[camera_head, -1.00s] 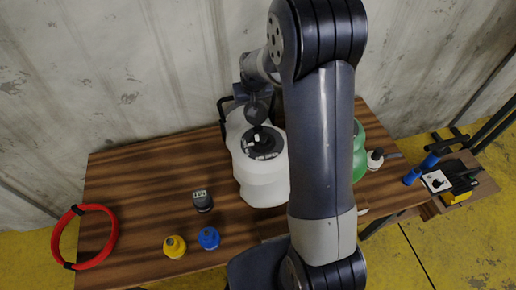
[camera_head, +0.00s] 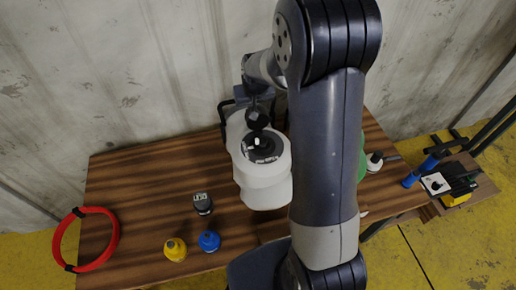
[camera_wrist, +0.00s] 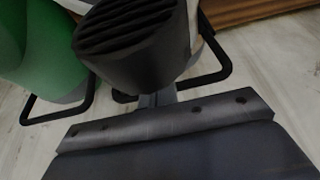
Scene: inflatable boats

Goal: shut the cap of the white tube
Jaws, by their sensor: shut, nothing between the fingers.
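The white tube (camera_head: 264,186) stands on the wooden table, left of my arm in the head view. Its top carries a round black valve fitting (camera_head: 266,154) with pale markings. My gripper (camera_head: 258,139) is over that fitting, its fingers shut with nothing between them. I cannot tell whether it touches the fitting. The cap's own position is unclear because my gripper and wrist cover part of the top. In the wrist view a ribbed black round part (camera_wrist: 130,35) fills the upper middle; I cannot tell whether it belongs to the tube or to me.
A green tube (camera_head: 361,158) is mostly behind my arm. A grey-black gauge (camera_head: 203,204), a yellow bottle (camera_head: 175,249), a blue bottle (camera_head: 209,241) and a red ring (camera_head: 110,244) lie left. A small white bottle (camera_head: 375,163) stands right.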

